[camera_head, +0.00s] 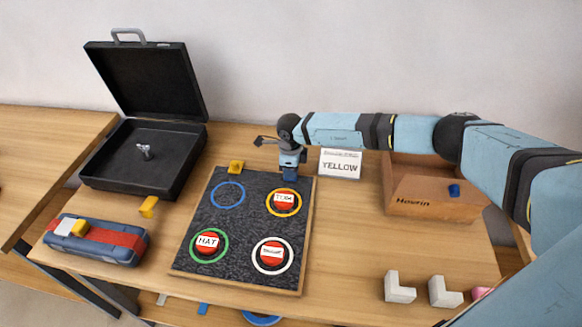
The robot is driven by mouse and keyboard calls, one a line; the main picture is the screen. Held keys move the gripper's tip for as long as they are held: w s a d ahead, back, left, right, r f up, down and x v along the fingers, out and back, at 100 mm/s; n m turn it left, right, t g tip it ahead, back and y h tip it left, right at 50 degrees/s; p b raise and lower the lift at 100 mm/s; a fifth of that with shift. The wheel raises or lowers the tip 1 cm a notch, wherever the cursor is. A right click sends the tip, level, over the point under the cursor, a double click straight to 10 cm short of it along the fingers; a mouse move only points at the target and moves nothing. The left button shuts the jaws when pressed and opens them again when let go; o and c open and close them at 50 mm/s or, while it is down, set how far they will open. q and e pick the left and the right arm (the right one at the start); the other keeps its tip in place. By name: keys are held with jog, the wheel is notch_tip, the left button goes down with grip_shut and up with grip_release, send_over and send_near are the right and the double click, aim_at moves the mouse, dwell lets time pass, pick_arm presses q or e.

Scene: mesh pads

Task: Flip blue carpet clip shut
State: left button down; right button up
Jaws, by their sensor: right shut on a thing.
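The dark carpet board (215,258) lies in a wooden frame on the table. The blue carpet clip (290,175) is at the board's far edge, near its right corner, mostly hidden under my right gripper. My right gripper (290,168) points down there and is shut on the blue clip. Whether the clip's flap is up or down is too small and covered to tell. A yellow clip (236,167) is on the same far edge, further left. My left gripper is not in view.
Red labelled buttons stand in the yellow ring (298,207), green ring (192,247) and white ring (257,262); the blue ring (214,191) is empty. An open black case (105,185), a YELLOW sign (340,164) and a wooden box (425,208) stand around the board.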

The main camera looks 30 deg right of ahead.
jog(key=o, duration=0.9)
jog(key=shift+o, duration=0.2)
notch_tip(320, 180, up, 14)
jog(key=b, duration=0.1)
jog(key=shift+s+a+f, duration=0.1)
jog(key=shift+a+f, duration=0.05)
jog(key=shift+a, duration=0.05)
